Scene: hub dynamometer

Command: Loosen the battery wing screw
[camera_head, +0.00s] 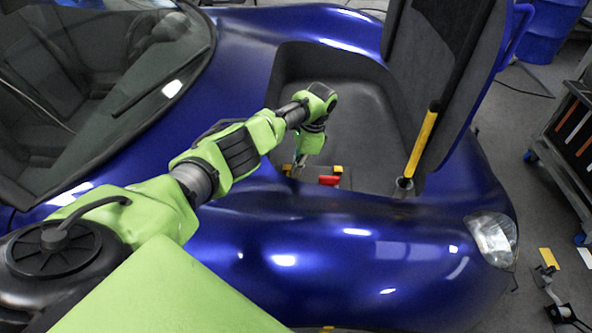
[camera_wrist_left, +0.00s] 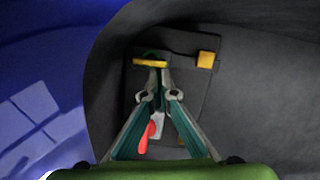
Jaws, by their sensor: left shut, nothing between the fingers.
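My left gripper (camera_head: 298,165) reaches down into the open front compartment of the blue car. In the left wrist view its fingers (camera_wrist_left: 153,72) meet at the tips, shut and empty. A flat yellow piece (camera_wrist_left: 150,62), possibly the battery wing screw, lies at or just beyond the fingertips. I cannot tell whether they touch. It sits on a dark panel, probably the battery (camera_wrist_left: 185,85). A yellow block (camera_wrist_left: 206,59) is to its right. A red part (camera_wrist_left: 152,130) shows between the fingers, lower down; it also shows in the head view (camera_head: 329,180). My right gripper is out of view.
The compartment wall (camera_wrist_left: 100,90) curves close on the left. The raised hood (camera_head: 440,70) stands at the right, beside a yellow strut (camera_head: 422,143). The blue front body (camera_head: 330,240) lies below the opening. A tool cart (camera_head: 570,140) stands on the floor at far right.

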